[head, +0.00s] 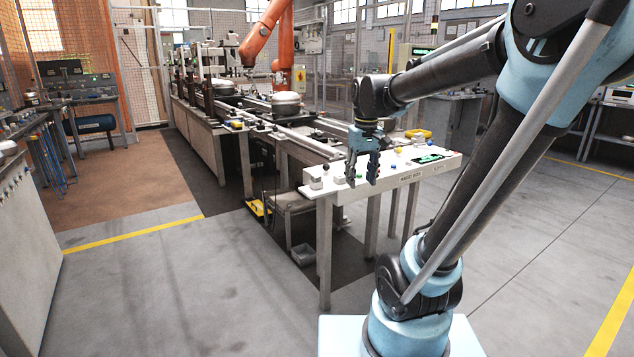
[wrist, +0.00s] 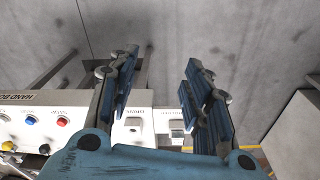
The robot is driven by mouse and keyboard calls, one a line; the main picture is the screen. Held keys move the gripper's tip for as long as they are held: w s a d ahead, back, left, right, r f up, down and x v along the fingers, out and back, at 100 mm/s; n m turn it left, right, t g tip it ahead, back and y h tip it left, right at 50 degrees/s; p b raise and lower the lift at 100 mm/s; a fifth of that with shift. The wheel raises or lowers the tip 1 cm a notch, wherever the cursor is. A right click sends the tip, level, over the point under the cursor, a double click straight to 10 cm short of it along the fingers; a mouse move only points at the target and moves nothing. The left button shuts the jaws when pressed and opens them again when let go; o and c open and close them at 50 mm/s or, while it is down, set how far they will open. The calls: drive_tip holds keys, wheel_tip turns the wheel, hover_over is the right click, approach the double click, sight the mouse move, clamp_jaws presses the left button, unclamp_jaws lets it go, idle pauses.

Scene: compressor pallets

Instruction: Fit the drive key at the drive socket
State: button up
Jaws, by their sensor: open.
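My gripper (head: 362,183) hangs fingers down above the left part of the white hand box panel (head: 408,180). Its two blue fingers (wrist: 160,68) are spread apart with nothing between them. In the wrist view a small white block (wrist: 133,130) with a dark slot stands beside a label that seems to read DRIVE. A second fitting (wrist: 178,127) with a grey top sits to its right, between the fingers' lower parts. I cannot tell for sure which piece is the drive key. Part of the panel is hidden behind the fingers and the gripper body.
Red, blue and white buttons (wrist: 32,121) line the panel. A conveyor line with a silver compressor (head: 286,103) and an orange robot arm (head: 262,38) stand behind. The floor at left is free.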

drive_tip(key=w+a+r+n, duration=0.1)
drive_tip(key=w+a+r, duration=0.2)
drive_tip(key=w+a, duration=0.35)
drive_tip(key=n+g, duration=0.1)
drive_tip(key=n, duration=0.1)
hover_over(316, 175)
drive_tip(key=shift+r, duration=0.45)
drive_tip(key=shift+f, duration=4.55)
clamp_jaws()
drive_tip(key=shift+r, duration=0.15)
